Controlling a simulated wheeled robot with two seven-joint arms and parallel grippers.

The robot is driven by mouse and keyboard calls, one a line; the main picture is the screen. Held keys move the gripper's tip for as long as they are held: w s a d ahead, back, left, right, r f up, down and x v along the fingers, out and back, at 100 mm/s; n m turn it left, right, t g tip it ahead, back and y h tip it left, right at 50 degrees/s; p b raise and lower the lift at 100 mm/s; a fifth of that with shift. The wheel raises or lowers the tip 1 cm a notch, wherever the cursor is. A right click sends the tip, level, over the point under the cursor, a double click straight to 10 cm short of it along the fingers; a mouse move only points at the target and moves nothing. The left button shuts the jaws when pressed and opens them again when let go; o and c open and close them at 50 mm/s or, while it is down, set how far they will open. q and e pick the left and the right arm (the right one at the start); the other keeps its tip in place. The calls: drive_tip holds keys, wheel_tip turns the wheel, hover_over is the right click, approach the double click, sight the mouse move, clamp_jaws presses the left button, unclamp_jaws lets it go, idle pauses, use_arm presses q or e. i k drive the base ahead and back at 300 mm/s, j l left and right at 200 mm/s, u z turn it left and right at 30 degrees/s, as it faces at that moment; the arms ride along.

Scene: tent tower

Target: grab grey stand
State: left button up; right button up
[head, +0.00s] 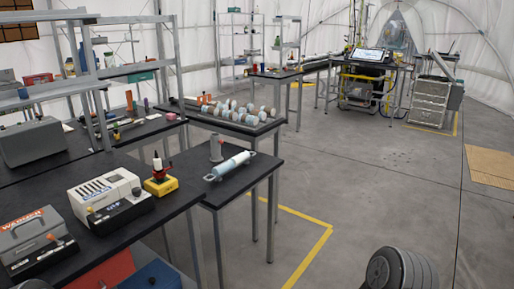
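A small grey stand (216,149), wider at its base and narrowing towards the top, stands upright on the near black table (237,191). It is close to the table's back left part, just behind a pale blue cylinder (231,166) with handle-like ends that lies on the same table. The cylinder does not hide much of the stand. Neither of my grippers shows in the head view, so their state and distance from the stand cannot be seen.
Left of the stand are a yellow-based device (160,184) and a white boxy machine (109,195). A tray of cylinders (226,121) lies behind. Metal shelving (92,84) rises at left. Grey floor (380,185) right of the table is open, apart from a dark ribbed part at bottom right.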

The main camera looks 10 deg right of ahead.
sight(216, 156)
drive_tip(key=i+l, duration=0.45)
drive_tip(key=i+l+z, duration=0.1)
drive_tip(key=i+l, duration=0.4)
drive_tip(key=i, duration=0.15)
drive_tip(key=i+l, duration=0.4)
drive_tip(key=i, duration=0.15)
drive_tip(key=i+l, duration=0.45)
drive_tip(key=i+l+z, duration=0.1)
drive_tip(key=i+l, duration=0.3)
drive_tip(key=i, duration=0.25)
